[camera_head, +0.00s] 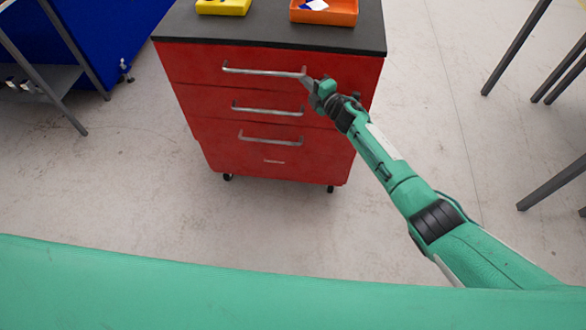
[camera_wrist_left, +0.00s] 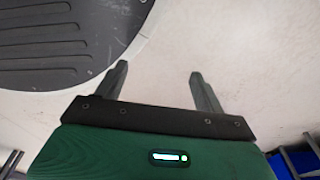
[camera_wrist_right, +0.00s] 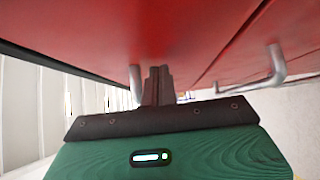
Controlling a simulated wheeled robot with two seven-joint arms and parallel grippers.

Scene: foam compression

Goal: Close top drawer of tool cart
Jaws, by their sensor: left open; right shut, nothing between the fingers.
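The red tool cart (camera_head: 205,139) stands ahead of me in the head view, with a dark top and silver handles on its drawers. The top drawer (camera_head: 190,68) looks about flush with the cart front; I cannot tell whether a small gap is left. My right gripper (camera_head: 309,81) is shut and empty at the right end of the top drawer handle (camera_head: 262,71). In the right wrist view its fingers (camera_wrist_right: 157,72) are together, close beside a handle end (camera_wrist_right: 135,85) and the red front. My left gripper (camera_wrist_left: 157,75) is open and empty above the floor, away from the cart.
A yellow bin (camera_head: 223,7) and an orange bin (camera_head: 325,16) sit on the cart top. A grey-legged rack (camera_head: 45,75) and a blue panel (camera_head: 108,35) are at the left. Dark table legs (camera_head: 515,48) stand at the right. The floor before the cart is clear.

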